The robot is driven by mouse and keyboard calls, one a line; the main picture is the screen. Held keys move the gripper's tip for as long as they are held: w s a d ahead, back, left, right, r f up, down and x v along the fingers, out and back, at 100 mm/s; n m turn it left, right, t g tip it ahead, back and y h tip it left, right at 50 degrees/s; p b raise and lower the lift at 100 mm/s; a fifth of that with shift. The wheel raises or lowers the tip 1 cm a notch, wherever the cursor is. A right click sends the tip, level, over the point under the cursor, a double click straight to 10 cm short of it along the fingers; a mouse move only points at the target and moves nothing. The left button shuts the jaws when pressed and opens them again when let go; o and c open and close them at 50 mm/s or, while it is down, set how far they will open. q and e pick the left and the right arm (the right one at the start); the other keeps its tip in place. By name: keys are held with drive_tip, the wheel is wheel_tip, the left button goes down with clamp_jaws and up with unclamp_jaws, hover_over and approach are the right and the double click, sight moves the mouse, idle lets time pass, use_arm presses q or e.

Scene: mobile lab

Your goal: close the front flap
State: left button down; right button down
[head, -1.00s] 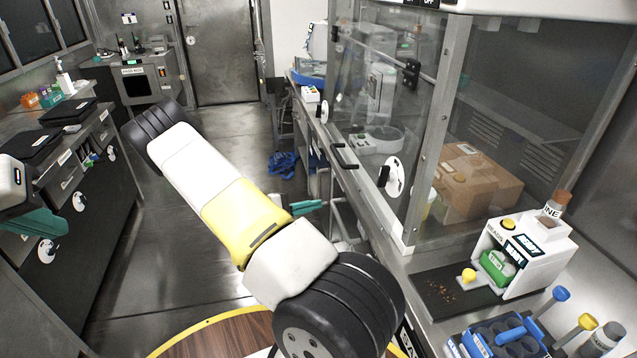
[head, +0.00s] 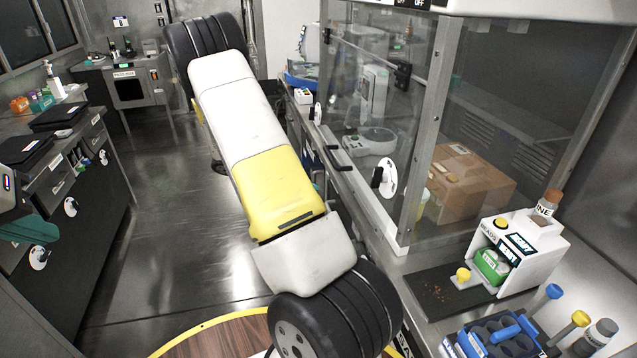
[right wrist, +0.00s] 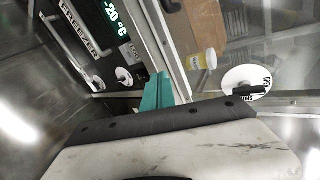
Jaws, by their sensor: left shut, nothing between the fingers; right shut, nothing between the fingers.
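A hood with clear panels (head: 357,110) stands on the right-hand bench. I cannot tell which panel is the front flap, or whether it is open. A white round disc with a dark handle (head: 385,178) is on its front side; a similar disc shows in the right wrist view (right wrist: 245,82). My right arm crosses the middle of the head view. My right gripper (right wrist: 156,92) has teal fingers, shut and empty, apart from that disc in the picture. My left gripper (head: 30,232) is at the far left, shut and empty, away from the hood.
A cardboard box (head: 468,182) is inside the hood. A white bead dispenser (head: 520,250) and a blue tube rack (head: 500,335) stand on the right bench. A freezer display (right wrist: 118,28) shows in the right wrist view. The floor (head: 150,260) between the benches is clear.

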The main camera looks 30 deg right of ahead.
drive_tip(key=s+d+f+n, duration=0.2)
drive_tip(key=d+f, duration=0.3)
drive_tip(key=d, duration=0.7)
drive_tip(key=shift+s+f+y, duration=0.2)
drive_tip(key=shift+s+y, duration=0.1)
drive_tip(key=shift+s, duration=0.35)
